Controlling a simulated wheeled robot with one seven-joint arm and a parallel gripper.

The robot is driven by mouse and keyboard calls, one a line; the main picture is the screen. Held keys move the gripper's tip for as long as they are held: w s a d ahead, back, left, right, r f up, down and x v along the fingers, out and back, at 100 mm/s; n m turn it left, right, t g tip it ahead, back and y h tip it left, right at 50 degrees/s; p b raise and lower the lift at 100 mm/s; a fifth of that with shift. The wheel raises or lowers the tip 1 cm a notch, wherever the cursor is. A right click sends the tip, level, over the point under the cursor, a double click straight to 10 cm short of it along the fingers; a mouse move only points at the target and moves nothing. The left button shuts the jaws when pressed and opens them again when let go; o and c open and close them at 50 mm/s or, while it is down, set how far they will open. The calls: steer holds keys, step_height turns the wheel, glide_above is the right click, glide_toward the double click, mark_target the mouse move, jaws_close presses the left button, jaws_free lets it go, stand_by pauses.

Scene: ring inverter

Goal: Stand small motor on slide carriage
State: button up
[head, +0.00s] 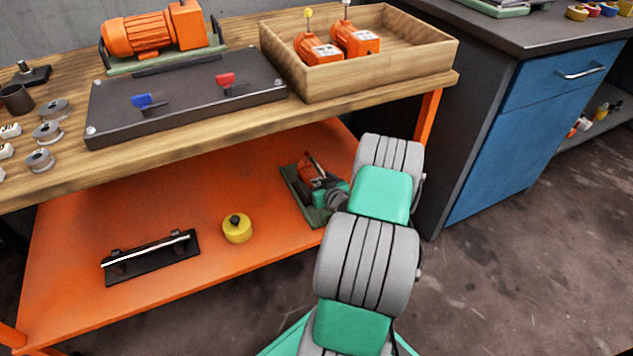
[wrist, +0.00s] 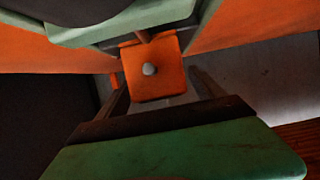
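My gripper (head: 327,192) is low over the right end of the orange lower shelf, partly hidden by my own arm. A small orange motor (head: 309,166) shows just beyond it, by a dark green plate (head: 290,187) that may belong to the slide. In the wrist view, the orange motor (wrist: 170,90) has a pale round knob facing the camera, with dark finger-like bars on both sides. Whether they touch it is unclear. A green part (wrist: 180,155) with a dark strip fills the bottom of that view. I cannot make out the carriage clearly.
A yellow round weight (head: 237,230) and a black bracket with a pale rod (head: 150,258) lie on the shelf. Above, the wooden bench holds a wooden tray (head: 375,78) with two orange motors and a dark plate (head: 185,105). A blue cabinet (head: 530,130) stands right.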

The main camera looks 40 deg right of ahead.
steer(key=shift+s+a+f, duration=0.15)
steer(key=shift+f, duration=0.1)
steer(key=v, duration=0.2)
steer(key=p+v, duration=0.1)
steer(key=v, duration=0.1)
steer(key=p+v, duration=0.1)
steer(key=v, duration=0.2)
steer(key=shift+r, duration=0.25)
steer(key=shift+s, duration=0.25)
